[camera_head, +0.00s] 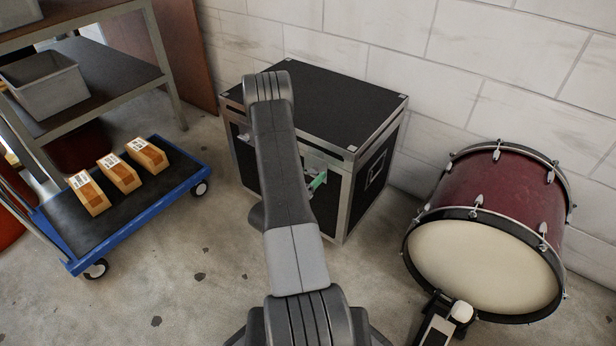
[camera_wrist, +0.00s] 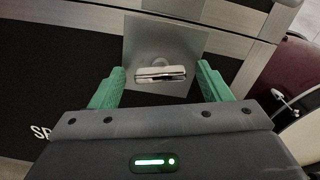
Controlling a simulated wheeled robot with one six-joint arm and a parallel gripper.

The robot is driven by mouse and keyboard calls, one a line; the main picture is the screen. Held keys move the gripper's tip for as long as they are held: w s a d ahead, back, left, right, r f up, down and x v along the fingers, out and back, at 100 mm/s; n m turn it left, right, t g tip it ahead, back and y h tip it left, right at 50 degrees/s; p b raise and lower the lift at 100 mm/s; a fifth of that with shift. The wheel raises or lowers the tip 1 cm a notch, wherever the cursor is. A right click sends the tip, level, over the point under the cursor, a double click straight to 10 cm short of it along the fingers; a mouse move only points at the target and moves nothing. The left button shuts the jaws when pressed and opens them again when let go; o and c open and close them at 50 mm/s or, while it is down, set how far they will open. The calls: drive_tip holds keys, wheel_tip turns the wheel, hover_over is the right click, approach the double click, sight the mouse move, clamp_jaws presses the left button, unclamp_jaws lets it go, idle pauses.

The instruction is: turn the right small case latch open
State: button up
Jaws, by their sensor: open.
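The black flight case (camera_head: 345,105) with silver edges stands against the wall, partly hidden behind my arm in the head view. In the wrist view, a latch (camera_wrist: 160,75) with a shiny horizontal handle sits on a square metal plate (camera_wrist: 190,42) on the case front. My gripper (camera_wrist: 161,82) is open, with one green finger on each side of the latch handle. The handle lies between the fingertips, with a visible gap on both sides. In the head view, only a bit of green finger (camera_head: 318,181) shows beside my arm at the case front.
A dark red bass drum (camera_head: 500,200) with a pedal (camera_head: 440,320) stands to the right of the case. A blue cart (camera_head: 135,217) with three small boxes (camera_head: 120,173) is at the left. A grey bin (camera_head: 45,88) sits on a shelf. Open floor lies between cart and case.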

drive_tip(key=shift+c, duration=0.2)
drive_tip(key=c, duration=0.9)
drive_tip(key=m+b, duration=0.2)
drive_tip(key=shift+f+m+b, duration=0.15)
drive_tip(key=shift+m+b, duration=0.2)
drive_tip(key=shift+m, duration=0.05)
drive_tip(key=shift+c, duration=0.2)
drive_tip(key=shift+m, duration=0.3)
drive_tip(key=o, duration=1)
drive_tip(key=p+v, duration=0.2)
drive_tip(key=v, duration=1.2)
drive_tip(key=shift+p, duration=0.35)
